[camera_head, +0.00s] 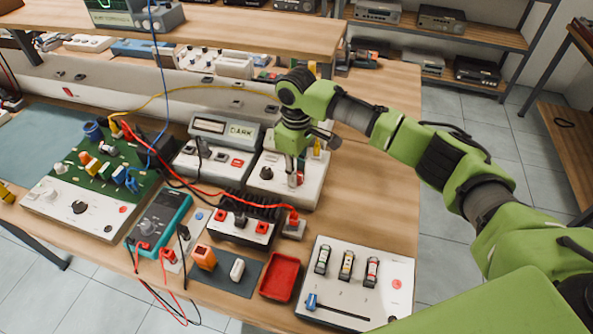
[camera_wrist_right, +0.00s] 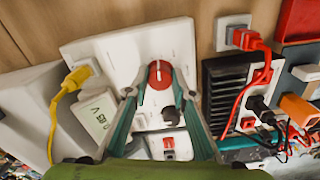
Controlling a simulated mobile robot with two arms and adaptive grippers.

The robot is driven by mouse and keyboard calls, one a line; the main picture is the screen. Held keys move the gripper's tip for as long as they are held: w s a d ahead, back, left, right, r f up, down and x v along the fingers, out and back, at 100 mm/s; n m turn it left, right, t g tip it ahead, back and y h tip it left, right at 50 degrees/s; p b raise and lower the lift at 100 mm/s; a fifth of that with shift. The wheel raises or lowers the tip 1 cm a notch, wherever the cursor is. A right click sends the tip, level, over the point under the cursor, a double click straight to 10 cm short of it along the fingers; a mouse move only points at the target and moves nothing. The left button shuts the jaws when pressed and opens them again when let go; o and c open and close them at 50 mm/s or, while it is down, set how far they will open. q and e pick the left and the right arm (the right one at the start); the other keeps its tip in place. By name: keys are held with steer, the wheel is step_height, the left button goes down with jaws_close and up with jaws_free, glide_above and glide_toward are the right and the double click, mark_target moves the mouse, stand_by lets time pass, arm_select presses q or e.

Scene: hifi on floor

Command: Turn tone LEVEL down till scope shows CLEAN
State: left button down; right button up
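A white box (camera_head: 316,190) with a black knob (camera_head: 266,172) and a red-topped knob (camera_head: 296,180) stands on the bench; the knob labels are unreadable. My right gripper (camera_head: 294,160) points down over the red-topped knob. In the right wrist view its fingertips (camera_wrist_right: 160,82) are on either side of the red-topped knob (camera_wrist_right: 160,72); I cannot tell whether they press on it. A device with a greenish screen (camera_head: 114,18), perhaps the scope, is on the upper shelf, cut off by the top edge; its wording is unreadable. My left gripper is not in view.
A yellow cable (camera_head: 205,87) and a red cable (camera_head: 220,190) run close by. A black finned unit (camera_head: 245,212), a red tray (camera_head: 281,277) and a white panel with several switches (camera_head: 355,280) stand in front.

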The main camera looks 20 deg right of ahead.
steer(key=shift+o, duration=0.2)
steer(key=shift+r+n+p, duration=0.15)
steer(key=shift+n+p, duration=0.45)
steer(key=shift+p, duration=0.15)
steer(key=shift+r+n+p, duration=0.1)
steer(key=shift+n+p, duration=0.95)
steer(key=shift+n, duration=0.05)
steer(key=n+p, duration=0.2)
steer(key=n, duration=0.2)
steer(key=shift+n, duration=0.3)
steer(key=n, duration=0.1)
steer(key=n+p, duration=0.1)
steer(key=shift+f+n, duration=0.2)
steer(key=shift+n, duration=0.1)
steer(key=n, duration=0.2)
steer(key=shift+n+p, duration=0.3)
steer(key=shift+n, duration=0.1)
steer(key=n, duration=0.3)
steer(key=shift+n, duration=1.7)
